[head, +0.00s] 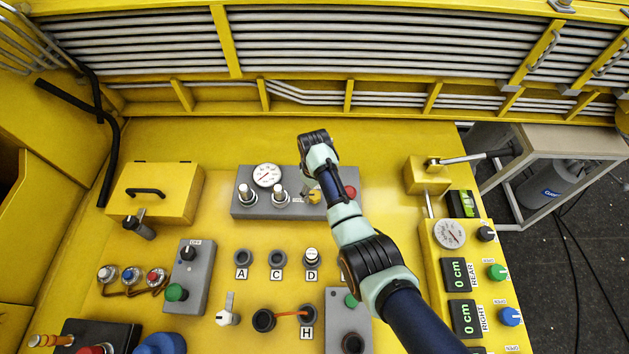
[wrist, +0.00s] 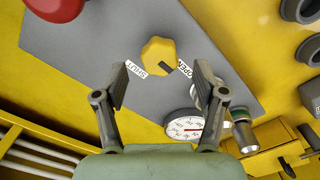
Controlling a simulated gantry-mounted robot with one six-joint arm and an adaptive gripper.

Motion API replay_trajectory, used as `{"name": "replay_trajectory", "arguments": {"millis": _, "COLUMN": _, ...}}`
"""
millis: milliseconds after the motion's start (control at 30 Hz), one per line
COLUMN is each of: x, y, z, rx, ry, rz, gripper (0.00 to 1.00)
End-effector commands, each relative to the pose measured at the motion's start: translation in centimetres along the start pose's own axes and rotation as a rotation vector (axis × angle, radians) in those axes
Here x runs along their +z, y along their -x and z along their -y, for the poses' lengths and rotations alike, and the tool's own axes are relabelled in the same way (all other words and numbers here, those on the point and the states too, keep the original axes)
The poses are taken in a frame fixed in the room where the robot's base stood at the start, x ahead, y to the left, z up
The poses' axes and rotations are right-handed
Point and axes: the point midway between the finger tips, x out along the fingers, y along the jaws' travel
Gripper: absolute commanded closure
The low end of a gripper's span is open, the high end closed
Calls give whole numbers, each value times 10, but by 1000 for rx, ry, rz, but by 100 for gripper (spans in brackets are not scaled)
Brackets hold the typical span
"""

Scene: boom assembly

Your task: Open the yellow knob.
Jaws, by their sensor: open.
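The yellow knob (wrist: 158,51) sits on a grey panel (wrist: 90,50) in the wrist view, with a dark slot mark on its edge. A SHUT label (wrist: 136,69) and an OPEN label (wrist: 185,68) lie beside it. In the head view the knob (head: 314,196) shows partly beside my arm on the grey panel (head: 250,208). My gripper (wrist: 160,82) is open and empty, its two fingers spread wide either side of the knob's line. The knob lies beyond the fingertips, apart from them. In the head view my fingertips are hidden behind the wrist.
A red button (head: 350,191) is next to the knob. A round gauge (head: 267,175) and two metal valves (head: 246,194) stand on the same panel. A yellow box with a black handle (head: 155,192) is to the left. Pipes run along the back.

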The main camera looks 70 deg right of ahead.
Motion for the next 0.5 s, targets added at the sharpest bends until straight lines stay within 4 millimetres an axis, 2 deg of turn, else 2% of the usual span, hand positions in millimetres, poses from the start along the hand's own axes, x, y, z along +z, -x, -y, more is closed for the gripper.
{"name": "replay_trajectory", "arguments": {"millis": 100, "x": -1, "y": 31, "z": -1, "rx": 3, "ry": 0, "rz": -6, "gripper": 29}}
{"name": "replay_trajectory", "arguments": {"millis": 300, "x": -1, "y": 76, "z": 0, "rx": 2, "ry": 0, "rz": -4, "gripper": 29}}
{"name": "replay_trajectory", "arguments": {"millis": 500, "x": 0, "y": 94, "z": 0, "rx": 1, "ry": 0, "rz": -2, "gripper": 29}}
